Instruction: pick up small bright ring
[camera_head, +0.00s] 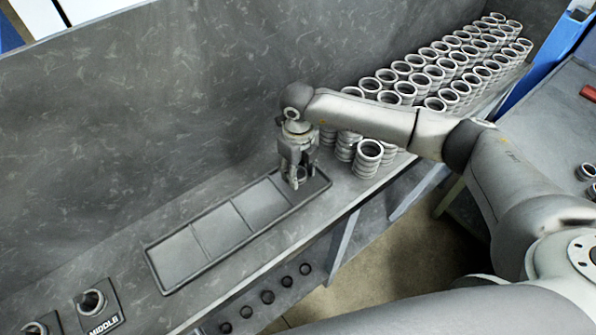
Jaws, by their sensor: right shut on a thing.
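My right gripper (296,180) points down over the right end of the dark tray (208,258). It is shut on a small bright ring (300,174), which is mostly hidden between the fingers. The ring is low at the tray's right end; I cannot tell whether it touches the tray. More bright rings stand in stacks (368,153) just right of the gripper, in rows running to the back right, partly hidden by my right arm. My left gripper is not in view.
The tray's other compartments look empty. A holder marked MIDDLE (101,322) stands at the lower left. A grey wall (150,110) rises behind the bench. Dark round knobs (267,297) line the bench front. More rings and a red object (589,93) lie at the far right.

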